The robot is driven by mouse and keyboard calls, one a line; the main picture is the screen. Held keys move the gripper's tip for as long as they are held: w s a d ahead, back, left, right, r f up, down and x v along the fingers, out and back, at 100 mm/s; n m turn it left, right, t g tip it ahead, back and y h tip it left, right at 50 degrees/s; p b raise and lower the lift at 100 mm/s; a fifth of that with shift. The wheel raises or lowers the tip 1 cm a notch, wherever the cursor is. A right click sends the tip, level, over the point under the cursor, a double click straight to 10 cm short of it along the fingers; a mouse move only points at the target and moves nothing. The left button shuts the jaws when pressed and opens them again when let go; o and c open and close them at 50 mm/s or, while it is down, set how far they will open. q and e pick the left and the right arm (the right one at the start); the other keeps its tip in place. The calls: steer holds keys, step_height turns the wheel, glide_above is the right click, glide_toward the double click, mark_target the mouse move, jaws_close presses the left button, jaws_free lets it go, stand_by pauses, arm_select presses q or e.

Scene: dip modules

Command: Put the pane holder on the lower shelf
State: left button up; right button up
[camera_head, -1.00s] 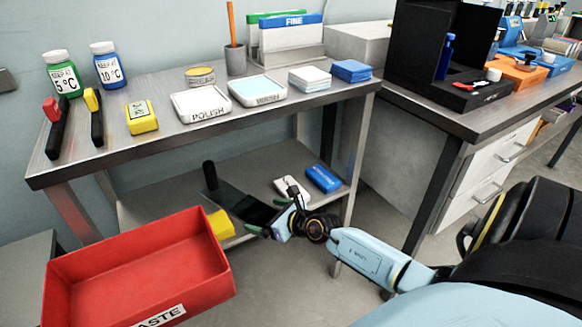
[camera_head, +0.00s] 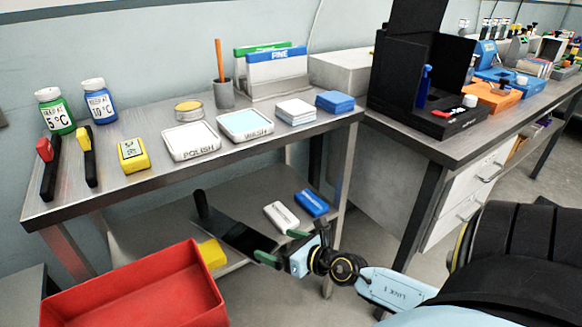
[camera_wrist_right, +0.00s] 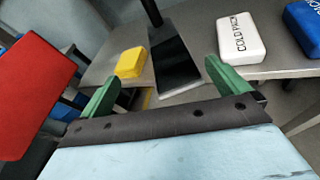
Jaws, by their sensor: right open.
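The pane holder (camera_head: 240,236), a flat dark plate with an upright black post, rests on the lower shelf (camera_head: 258,190) of the bench, near its front edge. In the right wrist view the pane holder (camera_wrist_right: 174,62) lies beyond my fingers. My right gripper (camera_head: 283,246) is open, its green fingertips just in front of the plate's near end, with a visible gap in the right wrist view (camera_wrist_right: 165,88). Nothing is between the fingers. My left gripper is not in view.
A yellow block (camera_head: 212,254) lies left of the holder; a white block (camera_head: 281,216) and a blue block (camera_head: 311,203) lie right of it. A red bin (camera_head: 140,290) stands in front on the left. The benchtop above holds bottles, pads and boxes.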

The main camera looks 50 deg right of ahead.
steer(key=s+a+f+m+g, duration=0.2)
steer(key=s+m, duration=0.4)
steer(key=m, duration=0.5)
steer(key=s+a+f+m+g+h, duration=0.1)
steer(key=s+a+m+g, duration=0.4)
steer(key=m, duration=0.6)
steer(key=s+a+f+m+g+h, duration=0.1)
steer(key=s+a+f+m+g, duration=0.3)
steer(key=s+a+m, duration=0.3)
steer(key=m, duration=0.4)
steer(key=shift+a, duration=0.25)
steer(key=shift+s, duration=0.1)
arm_select(q)
steer(key=shift+p, duration=0.5)
arm_select(e)
steer(key=shift+f+g, duration=0.1)
steer(key=shift+g, duration=0.2)
